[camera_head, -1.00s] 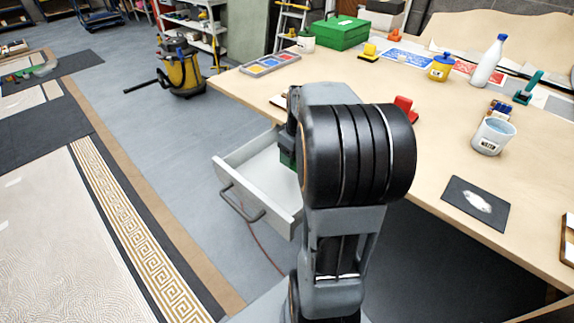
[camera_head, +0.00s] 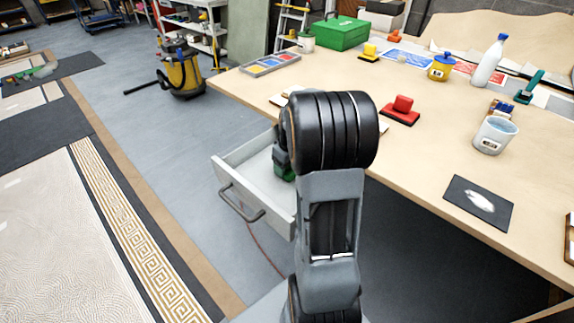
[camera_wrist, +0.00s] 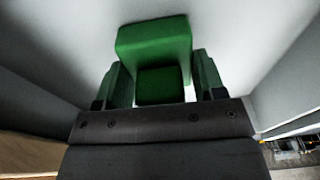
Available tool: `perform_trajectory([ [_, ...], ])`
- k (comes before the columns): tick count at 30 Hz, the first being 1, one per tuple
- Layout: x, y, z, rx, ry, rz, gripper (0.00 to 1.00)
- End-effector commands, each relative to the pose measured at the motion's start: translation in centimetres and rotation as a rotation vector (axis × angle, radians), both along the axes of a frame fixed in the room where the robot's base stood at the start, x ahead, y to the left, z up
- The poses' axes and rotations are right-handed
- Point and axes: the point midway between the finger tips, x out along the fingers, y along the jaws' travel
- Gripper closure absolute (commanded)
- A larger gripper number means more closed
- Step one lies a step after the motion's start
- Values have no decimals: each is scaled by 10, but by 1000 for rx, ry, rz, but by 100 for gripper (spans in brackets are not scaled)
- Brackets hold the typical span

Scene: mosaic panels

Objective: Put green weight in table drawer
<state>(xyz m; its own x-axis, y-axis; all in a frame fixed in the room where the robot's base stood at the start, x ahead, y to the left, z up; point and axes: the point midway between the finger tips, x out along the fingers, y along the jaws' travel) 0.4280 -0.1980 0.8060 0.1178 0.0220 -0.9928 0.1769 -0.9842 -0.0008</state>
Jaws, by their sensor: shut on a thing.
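The green weight (camera_wrist: 155,42) is a green block between the two fingers of my gripper (camera_wrist: 158,80) in the wrist view. My gripper is shut on it. The open table drawer (camera_head: 232,170) is light grey with a dark bar handle, pulled out from the left end of the table. The weight is inside the drawer's opening, with pale drawer surfaces around it in the wrist view. In the head view a bit of green (camera_head: 284,172) shows low in the drawer, and my arm hides the rest. I cannot tell whether the weight touches the drawer bottom.
The wooden table (camera_head: 420,150) carries a red weight (camera_head: 401,110), a yellow weight (camera_head: 369,53), a green toolbox (camera_head: 341,33), a cup (camera_head: 494,134) and a white bottle (camera_head: 489,62). A yellow vacuum (camera_head: 182,70) stands on the floor. Floor left of the drawer is clear.

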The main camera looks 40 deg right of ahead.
Motion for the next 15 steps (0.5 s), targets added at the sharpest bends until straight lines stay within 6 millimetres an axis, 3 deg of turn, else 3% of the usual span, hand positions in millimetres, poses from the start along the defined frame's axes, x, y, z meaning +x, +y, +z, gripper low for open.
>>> perform_trajectory([
  [9, 0, 0, -3, -2, -2, 0, 86],
  [10, 0, 0, -3, 0, 0, 0, 35],
  [15, 0, 0, -2, 0, 0, 1, 18],
])
